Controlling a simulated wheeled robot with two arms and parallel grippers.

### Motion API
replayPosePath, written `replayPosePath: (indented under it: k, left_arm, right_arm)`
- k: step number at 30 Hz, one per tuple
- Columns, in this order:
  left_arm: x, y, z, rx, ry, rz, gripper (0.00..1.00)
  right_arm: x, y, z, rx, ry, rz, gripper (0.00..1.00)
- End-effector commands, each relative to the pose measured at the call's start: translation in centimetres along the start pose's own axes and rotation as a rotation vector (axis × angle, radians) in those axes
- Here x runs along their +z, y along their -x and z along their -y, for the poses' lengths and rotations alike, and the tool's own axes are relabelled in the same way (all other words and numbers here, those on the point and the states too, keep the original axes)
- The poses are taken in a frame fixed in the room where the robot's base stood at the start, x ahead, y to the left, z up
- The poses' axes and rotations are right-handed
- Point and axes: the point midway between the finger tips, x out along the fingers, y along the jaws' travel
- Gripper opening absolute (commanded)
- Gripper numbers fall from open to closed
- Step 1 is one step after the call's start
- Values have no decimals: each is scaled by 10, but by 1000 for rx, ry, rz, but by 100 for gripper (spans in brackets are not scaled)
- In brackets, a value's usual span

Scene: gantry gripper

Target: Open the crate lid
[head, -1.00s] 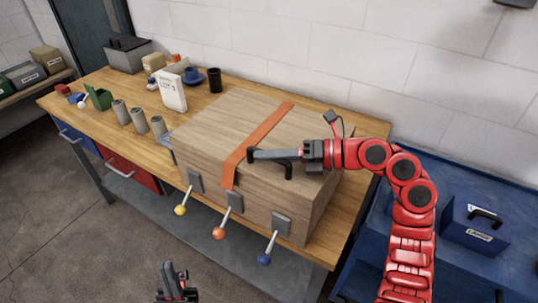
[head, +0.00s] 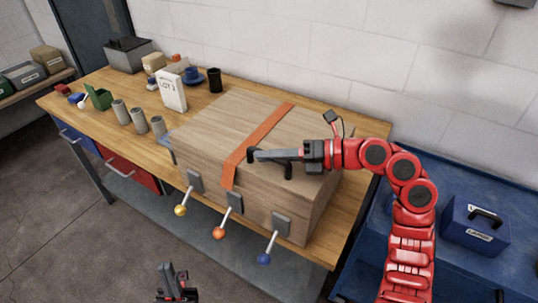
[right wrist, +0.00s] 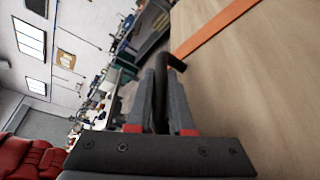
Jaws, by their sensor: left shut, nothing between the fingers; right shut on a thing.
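The wooden crate (head: 262,206) stands on the bench with its lid (head: 225,122) down. An orange strap (head: 265,130) runs across the lid to the front edge. Three levers hang on the crate's front, with a yellow knob (head: 181,210), an orange knob (head: 219,233) and a blue knob (head: 264,258). My right gripper (head: 256,156) lies over the lid, shut on the black handle (right wrist: 161,75), which shows between its fingers in the right wrist view. The gripper hides part of the handle. My left gripper (head: 172,270) is shut and empty, low in front of the bench.
On the bench (head: 92,92) left of the crate stand several grey cylinders (head: 139,121), a white sign (head: 172,91), a black cup (head: 214,80) and a green bin (head: 98,97). A blue toolbox (head: 476,228) is on the blue surface at right. The wall is behind.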

Motion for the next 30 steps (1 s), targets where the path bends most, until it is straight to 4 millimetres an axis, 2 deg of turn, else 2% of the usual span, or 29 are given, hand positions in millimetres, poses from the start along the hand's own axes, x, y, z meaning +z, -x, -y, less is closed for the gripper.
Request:
replayPosePath:
  k: [5, 11, 21, 30]
  left_arm:
    - [-1, -4, 0, 0, 0, 0, 0]
    - [-3, -15, 1, 0, 0, 0, 0]
    - [-6, -37, 2, 0, 0, 0, 0]
    - [-8, -48, 2, 0, 0, 0, 0]
  right_arm:
    - [6, 3, -5, 9, -21, 1, 0]
    - [29, 12, -20, 44, -102, 2, 0]
    - [95, 40, -48, 151, -337, 7, 0]
    - [137, 59, -52, 218, -490, 9, 0]
